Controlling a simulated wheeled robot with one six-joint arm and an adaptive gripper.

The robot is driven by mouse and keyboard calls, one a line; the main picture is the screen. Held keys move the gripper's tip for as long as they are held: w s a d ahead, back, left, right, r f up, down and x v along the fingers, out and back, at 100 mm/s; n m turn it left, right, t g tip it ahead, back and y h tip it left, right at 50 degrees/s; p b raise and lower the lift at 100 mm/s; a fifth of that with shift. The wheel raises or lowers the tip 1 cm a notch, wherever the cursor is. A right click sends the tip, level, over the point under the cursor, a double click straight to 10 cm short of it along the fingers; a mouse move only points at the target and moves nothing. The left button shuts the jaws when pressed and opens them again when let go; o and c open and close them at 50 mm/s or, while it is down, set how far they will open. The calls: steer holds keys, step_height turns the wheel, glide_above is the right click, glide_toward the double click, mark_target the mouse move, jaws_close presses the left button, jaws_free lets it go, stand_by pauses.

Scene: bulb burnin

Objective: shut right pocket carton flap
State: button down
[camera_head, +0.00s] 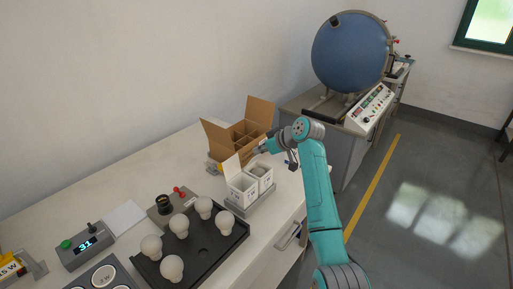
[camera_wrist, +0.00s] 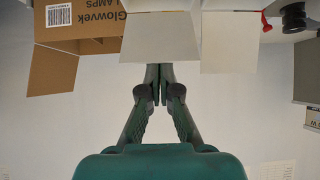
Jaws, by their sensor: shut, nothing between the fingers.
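Two white cartons stand side by side in a grey holder (camera_head: 249,203) in the head view. The left carton (camera_head: 240,187) has its flap (camera_head: 231,167) standing up. The right carton (camera_head: 265,181) has something pale inside its open top. My gripper (camera_head: 259,150) is just behind and above the right carton. In the wrist view my gripper (camera_wrist: 160,72) is shut and empty, its fingertips at the lower edge of a white flap (camera_wrist: 162,38), apparently the right carton's. I cannot tell whether they touch. Another white flap (camera_wrist: 228,55) hangs beside it, apparently the left carton's.
An open brown divided box (camera_head: 238,137) stands close behind the cartons; it also shows in the wrist view (camera_wrist: 55,72). A black tray (camera_head: 197,262) with several white bulbs and a socket unit (camera_head: 163,213) with red terminals lie left. A blue sphere (camera_head: 350,50) stands beyond.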

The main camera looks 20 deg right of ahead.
mark_target(257, 156)
steer(key=s+f+t+y, duration=0.1)
steer(key=s+d+f+t+y, duration=0.1)
steer(key=t, duration=0.1)
steer(key=shift+s+d+f, duration=0.1)
steer(key=shift+d, duration=0.2)
steer(key=shift+s+d+f+t+y, duration=0.25)
steer(key=shift+s+f+t+y, duration=0.15)
steer(key=shift+f, duration=0.3)
steer(key=shift+s+d+f+t+y, duration=0.25)
steer(key=shift+f+t+y, duration=0.1)
steer(key=shift+f+t, duration=0.3)
steer(key=shift+s+d+f+t+y, duration=0.2)
steer(key=shift+s+f+t+y, duration=0.15)
steer(key=shift+f, duration=0.5)
